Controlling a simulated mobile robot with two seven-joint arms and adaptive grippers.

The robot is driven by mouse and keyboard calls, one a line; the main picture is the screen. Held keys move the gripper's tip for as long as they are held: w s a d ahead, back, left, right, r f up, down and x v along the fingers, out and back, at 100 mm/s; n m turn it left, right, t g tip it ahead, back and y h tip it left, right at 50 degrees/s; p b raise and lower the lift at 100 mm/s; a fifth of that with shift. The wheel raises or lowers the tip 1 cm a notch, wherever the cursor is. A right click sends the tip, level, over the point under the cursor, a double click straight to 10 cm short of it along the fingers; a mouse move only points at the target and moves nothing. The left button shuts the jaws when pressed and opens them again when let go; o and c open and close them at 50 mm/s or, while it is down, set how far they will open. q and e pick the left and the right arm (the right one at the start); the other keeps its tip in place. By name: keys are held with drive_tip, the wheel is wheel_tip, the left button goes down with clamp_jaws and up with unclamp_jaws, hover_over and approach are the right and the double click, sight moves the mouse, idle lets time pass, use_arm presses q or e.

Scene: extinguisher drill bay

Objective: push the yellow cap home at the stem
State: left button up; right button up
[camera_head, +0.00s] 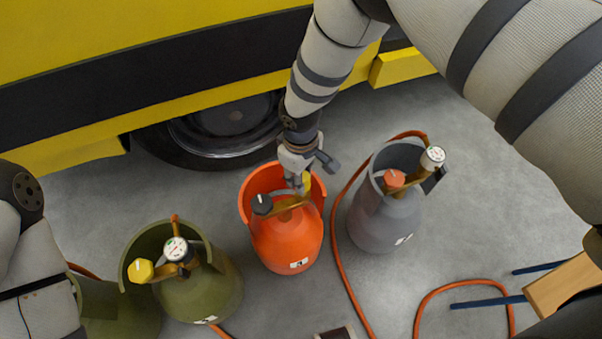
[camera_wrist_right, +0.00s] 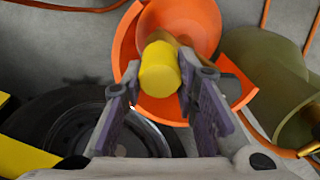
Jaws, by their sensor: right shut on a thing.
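The orange cylinder (camera_head: 288,243) stands upright in the middle of the head view, with a collar around its brass valve stem (camera_head: 287,206) and a black knob (camera_head: 263,204). My right gripper (camera_head: 302,182) reaches down from above inside the collar's back edge. It is shut on the yellow cap (camera_head: 307,183), which also shows between the fingers in the right wrist view (camera_wrist_right: 159,68). The cap is at the stem's end, and partly hides it there; I cannot tell how far on it sits. My left gripper is out of view.
A green cylinder (camera_head: 205,294) with a yellow knob and gauge stands at left, a grey cylinder (camera_head: 384,222) with a red knob at right. An orange hose (camera_head: 338,250) runs between orange and grey. A vehicle wheel (camera_head: 222,128) is close behind.

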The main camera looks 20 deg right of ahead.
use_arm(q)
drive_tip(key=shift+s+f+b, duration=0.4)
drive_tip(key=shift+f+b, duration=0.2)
use_arm(e)
drive_tip(key=shift+f, duration=1.2)
use_arm(q)
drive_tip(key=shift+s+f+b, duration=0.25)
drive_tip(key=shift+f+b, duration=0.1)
drive_tip(key=shift+b, duration=0.05)
use_arm(e)
drive_tip(key=shift+f, duration=0.75)
drive_tip(key=shift+c, duration=0.2)
drive_tip(key=o, duration=0.9)
drive_tip(key=shift+r, duration=0.15)
